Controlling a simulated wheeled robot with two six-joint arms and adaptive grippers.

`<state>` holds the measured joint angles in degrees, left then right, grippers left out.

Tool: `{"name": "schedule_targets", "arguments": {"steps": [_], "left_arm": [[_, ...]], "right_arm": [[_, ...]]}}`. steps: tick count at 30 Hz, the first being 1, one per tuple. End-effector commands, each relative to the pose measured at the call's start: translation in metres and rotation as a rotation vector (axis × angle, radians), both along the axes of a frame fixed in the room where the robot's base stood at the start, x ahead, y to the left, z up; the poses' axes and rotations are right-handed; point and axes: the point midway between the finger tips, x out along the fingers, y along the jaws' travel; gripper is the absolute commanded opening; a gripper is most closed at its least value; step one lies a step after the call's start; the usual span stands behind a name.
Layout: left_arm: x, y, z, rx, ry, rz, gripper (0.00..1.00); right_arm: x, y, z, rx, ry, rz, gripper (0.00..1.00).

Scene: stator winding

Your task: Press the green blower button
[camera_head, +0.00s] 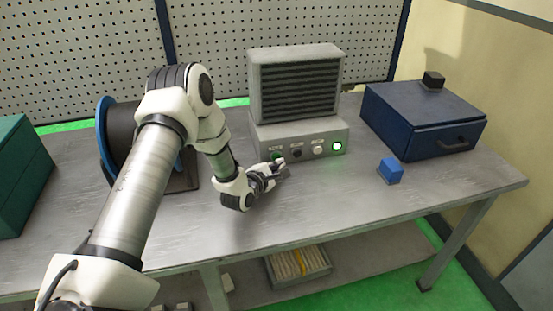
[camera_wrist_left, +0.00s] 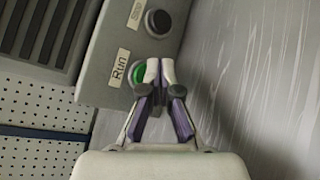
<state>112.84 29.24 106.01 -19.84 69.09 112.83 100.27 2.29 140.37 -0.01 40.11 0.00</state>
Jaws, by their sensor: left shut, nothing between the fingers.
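The blower (camera_head: 296,85) is a grey box with a louvred front, standing on a base with a front control panel. The green button (camera_wrist_left: 138,73) is on that panel beside a "Run" label, partly covered by my fingertips in the left wrist view. In the head view the green button (camera_head: 277,156) is at the panel's left end. My left gripper (camera_head: 286,171) is shut and empty, with its tips right at the button; the left wrist view also shows the gripper (camera_wrist_left: 160,72). I cannot tell whether the tips touch it. My right gripper is not in view.
A black button (camera_wrist_left: 158,22), a pale knob (camera_head: 318,149) and a lit green lamp (camera_head: 337,146) are on the same panel. A blue block (camera_head: 391,170) and a dark blue drawer box (camera_head: 425,118) stand to the right. A blue-rimmed spool (camera_head: 104,140) is behind my left arm.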

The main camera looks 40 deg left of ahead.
Motion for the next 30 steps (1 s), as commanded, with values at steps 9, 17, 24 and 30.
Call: {"name": "schedule_targets", "arguments": {"steps": [9,17,24,30], "left_arm": [[-0.002,-0.003,0.000,0.000,0.000,0.000,0.00],[-0.013,-0.016,-0.001,-0.002,0.001,-0.002,0.00],[-0.028,-0.034,-0.002,-0.001,0.001,-0.002,0.00],[-0.035,-0.041,0.000,-0.001,0.000,0.000,0.00]], "right_arm": [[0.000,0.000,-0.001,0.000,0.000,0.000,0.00],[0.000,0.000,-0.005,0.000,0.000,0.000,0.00],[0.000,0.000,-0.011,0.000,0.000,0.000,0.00],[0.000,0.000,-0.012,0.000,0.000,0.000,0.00]]}}
